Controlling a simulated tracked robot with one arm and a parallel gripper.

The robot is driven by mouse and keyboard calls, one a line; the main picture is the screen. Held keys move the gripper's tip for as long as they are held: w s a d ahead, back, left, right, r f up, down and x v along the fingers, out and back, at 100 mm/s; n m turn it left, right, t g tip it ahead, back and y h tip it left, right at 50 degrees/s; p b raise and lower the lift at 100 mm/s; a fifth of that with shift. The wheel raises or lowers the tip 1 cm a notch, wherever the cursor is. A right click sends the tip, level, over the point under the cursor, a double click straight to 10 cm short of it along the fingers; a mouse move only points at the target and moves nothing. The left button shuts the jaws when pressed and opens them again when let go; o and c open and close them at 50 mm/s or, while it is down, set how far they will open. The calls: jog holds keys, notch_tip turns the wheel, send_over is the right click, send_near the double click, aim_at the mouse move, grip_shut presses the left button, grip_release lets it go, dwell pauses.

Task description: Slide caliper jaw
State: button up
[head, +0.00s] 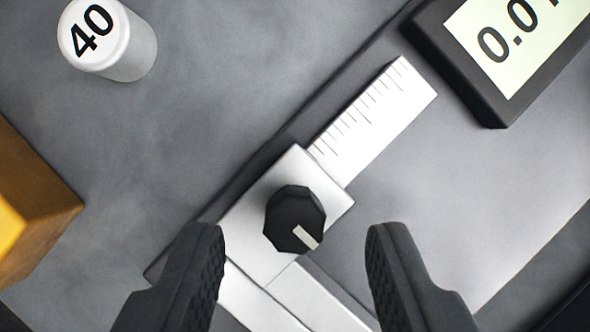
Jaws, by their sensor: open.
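The caliper lies diagonally across the middle of the head view. Its ruled scale bar (376,105) runs toward the upper right. A silver sliding jaw block (325,187) sits across the bar and carries a black faceted knob (294,219) with a white pointer mark. More of the silver caliper (312,298) runs down to the bottom edge, where it leaves the view. My gripper (295,250) is open, with one dark ridged finger on each side of the knob. The fingers look apart from the knob and the block. Their height above the caliper is unclear.
A dark-framed display (475,85), partly cut off, reads about "0.0" at the upper right. A white cylinder marked 40 (140,48) stands at the upper left. A yellow-orange block (40,205) is at the left edge. Grey surface between them is clear.

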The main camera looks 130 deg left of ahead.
jog(key=shift+x, duration=1.05)
jog(key=shift+c, duration=0.3)
